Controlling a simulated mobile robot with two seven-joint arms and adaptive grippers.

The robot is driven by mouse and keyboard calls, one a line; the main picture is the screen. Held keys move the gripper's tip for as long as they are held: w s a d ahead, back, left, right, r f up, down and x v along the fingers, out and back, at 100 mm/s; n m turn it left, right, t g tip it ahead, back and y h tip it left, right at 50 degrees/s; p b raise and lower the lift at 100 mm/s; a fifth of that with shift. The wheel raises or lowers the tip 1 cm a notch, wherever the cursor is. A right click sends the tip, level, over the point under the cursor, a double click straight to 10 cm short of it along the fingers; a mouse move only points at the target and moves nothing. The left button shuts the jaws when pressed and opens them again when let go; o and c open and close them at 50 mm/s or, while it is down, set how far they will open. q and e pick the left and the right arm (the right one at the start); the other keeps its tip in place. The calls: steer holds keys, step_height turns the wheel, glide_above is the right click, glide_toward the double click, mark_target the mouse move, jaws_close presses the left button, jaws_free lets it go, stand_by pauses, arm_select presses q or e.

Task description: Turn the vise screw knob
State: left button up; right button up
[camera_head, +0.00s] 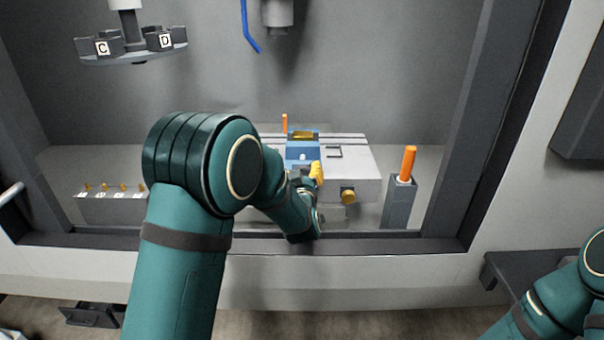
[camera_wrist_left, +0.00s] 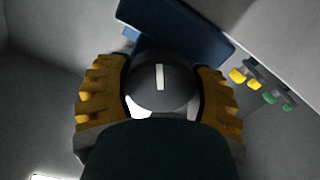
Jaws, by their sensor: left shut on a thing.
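The blue vise (camera_head: 301,150) sits on the grey machine table (camera_head: 362,165) inside the booth. A blue part of the vise (camera_wrist_left: 190,30) shows at the top of the left wrist view. The vise screw knob (camera_wrist_left: 162,82) is a dark round knob with a white line, which runs nearly upright in that view. My left gripper (camera_head: 314,174) reaches in at the front of the vise and is shut on the knob. Its yellow ribbed fingers lie on both sides of the knob in the left wrist view (camera_wrist_left: 160,97). In the head view my arm and gripper hide the knob.
An orange handle (camera_head: 408,163) stands on a grey block at the right. A brass knob (camera_head: 348,195) is on the table's front. A low rack (camera_head: 105,208) with several small brass pieces is at the left. A lettered carousel (camera_head: 130,55) hangs above left. The booth sill (camera_head: 390,245) runs in front.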

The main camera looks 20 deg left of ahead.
arm_select(q)
steer(key=m+p, duration=0.1)
steer(key=m, duration=0.4)
steer(key=shift+d+m, duration=0.15)
steer(key=shift+m, duration=0.15)
steer(key=m+p, duration=0.1)
steer(key=m, duration=0.4)
steer(key=shift+m+p, duration=0.3)
steer(key=shift+p, duration=0.05)
steer(key=m+p, duration=0.2)
steer(key=m, duration=0.4)
steer(key=shift+d+f, duration=0.1)
steer(key=m+p, duration=0.2)
steer(key=m, duration=0.3)
steer(key=shift+f, duration=0.15)
steer(key=o, duration=1.2)
